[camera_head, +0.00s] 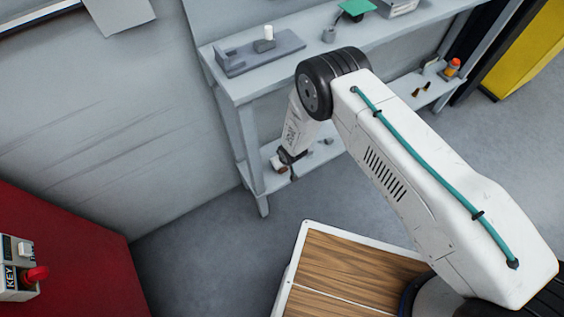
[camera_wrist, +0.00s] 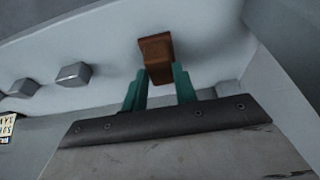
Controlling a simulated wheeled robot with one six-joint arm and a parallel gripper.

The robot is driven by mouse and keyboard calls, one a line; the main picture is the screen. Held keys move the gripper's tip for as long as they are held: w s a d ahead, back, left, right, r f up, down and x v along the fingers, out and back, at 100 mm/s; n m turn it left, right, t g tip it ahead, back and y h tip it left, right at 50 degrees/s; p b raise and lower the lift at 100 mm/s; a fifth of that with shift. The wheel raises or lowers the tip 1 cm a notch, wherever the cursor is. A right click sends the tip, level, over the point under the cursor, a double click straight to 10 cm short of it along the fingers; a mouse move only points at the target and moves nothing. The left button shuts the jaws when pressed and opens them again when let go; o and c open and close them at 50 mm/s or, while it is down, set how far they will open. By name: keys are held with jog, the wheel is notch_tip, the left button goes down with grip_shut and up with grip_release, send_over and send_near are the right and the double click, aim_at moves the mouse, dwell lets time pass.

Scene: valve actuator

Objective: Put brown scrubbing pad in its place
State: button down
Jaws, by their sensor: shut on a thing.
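The brown scrubbing pad (camera_wrist: 155,47) is a small brown block at the tips of my gripper's teal fingers (camera_wrist: 160,82) in the wrist view. My gripper is shut on it. The pad appears over or against a pale shelf surface (camera_wrist: 105,60); I cannot tell whether it touches. In the head view my gripper (camera_head: 287,163) is small and low, at the left part of the bench's lower shelf (camera_head: 345,137). The pad cannot be made out clearly there, as the gripper and arm partly hide that spot.
Grey blocks (camera_wrist: 73,75) sit left of the pad on the pale surface. The bench top (camera_head: 225,83) above the lower shelf carries a grey fixture (camera_head: 262,52) and a green plate (camera_head: 356,8). An orange-capped item (camera_head: 451,68) stands on the lower shelf's right. A bench leg (camera_head: 250,150) is close left.

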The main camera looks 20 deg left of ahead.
jog(key=shift+f, duration=0.15)
jog(key=c, duration=1.1)
grip_release()
jog(key=v, duration=1.2)
jog(key=shift+r, duration=0.2)
